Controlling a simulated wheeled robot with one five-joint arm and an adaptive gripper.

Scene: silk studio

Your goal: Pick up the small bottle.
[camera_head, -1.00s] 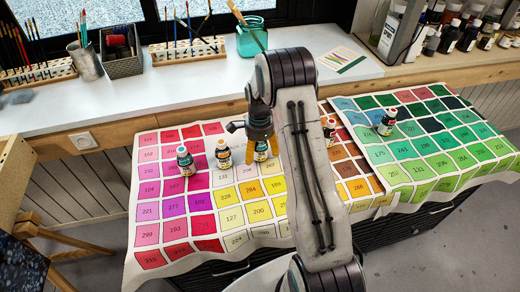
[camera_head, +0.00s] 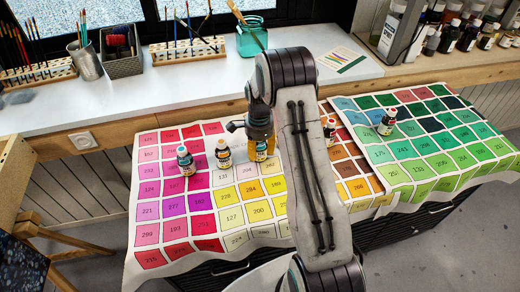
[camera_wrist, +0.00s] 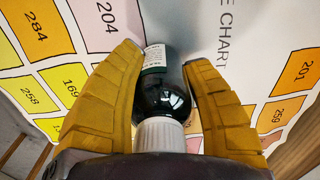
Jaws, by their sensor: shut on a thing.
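The small bottle (camera_head: 261,155) is dark with a pale label and stands on the colour-chart cloth (camera_head: 232,215), partly covered by my gripper in the head view. My gripper (camera_head: 261,143) is shut on it, with the yellow fingers on either side. In the wrist view the bottle (camera_wrist: 162,100) lies between the two fingers, its whitish ribbed cap (camera_wrist: 160,135) toward the palm. I cannot tell whether its base is clear of the cloth.
Another bottle (camera_head: 387,123) stands on the green chart (camera_head: 430,185). A white counter (camera_head: 190,95) runs behind.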

